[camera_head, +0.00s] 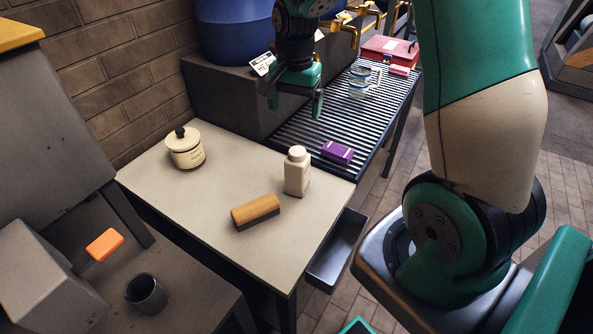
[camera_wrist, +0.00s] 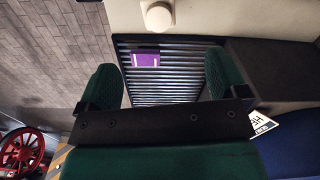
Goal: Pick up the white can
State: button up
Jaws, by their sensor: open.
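A white can-like bottle (camera_head: 297,175) with a round cap stands upright on the cream table, near its right corner. Its round cap also shows from above at the top of the wrist view (camera_wrist: 158,16). A cream lidded jar (camera_head: 185,150) with a dark knob stands farther left on the same table. My gripper (camera_head: 295,98) is open and empty above the slatted rack, beyond the table and apart from the bottle. In the wrist view its two fingers (camera_wrist: 163,77) are wide apart, with slats visible between them.
A brush-like block with a wooden top (camera_head: 256,211) lies in front of the bottle on the table (camera_head: 225,175). A purple box (camera_head: 337,152) lies on the slatted rack (camera_head: 310,133). Small jars (camera_head: 358,87) and a red box (camera_head: 390,50) stand farther back. A dark tray (camera_head: 337,248) hangs at the table's right side.

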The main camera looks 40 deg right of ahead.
aim_at(297, 151)
jog(key=f, duration=0.4)
jog(key=f+p, duration=0.1)
jog(key=f, duration=0.7)
jog(key=shift+d+f, duration=0.3)
jog(key=shift+w+d+f+p, duration=0.1)
jog(key=shift+f+p, duration=0.35)
jog(key=shift+f, duration=0.85)
jog(key=shift+w+d+f+p, duration=0.1)
jog(key=shift+f+p, duration=0.3)
jog(key=shift+f, duration=0.85)
jog(key=c, duration=1.2)
jog(key=shift+r, duration=0.1)
jog(key=shift+c, duration=0.2)
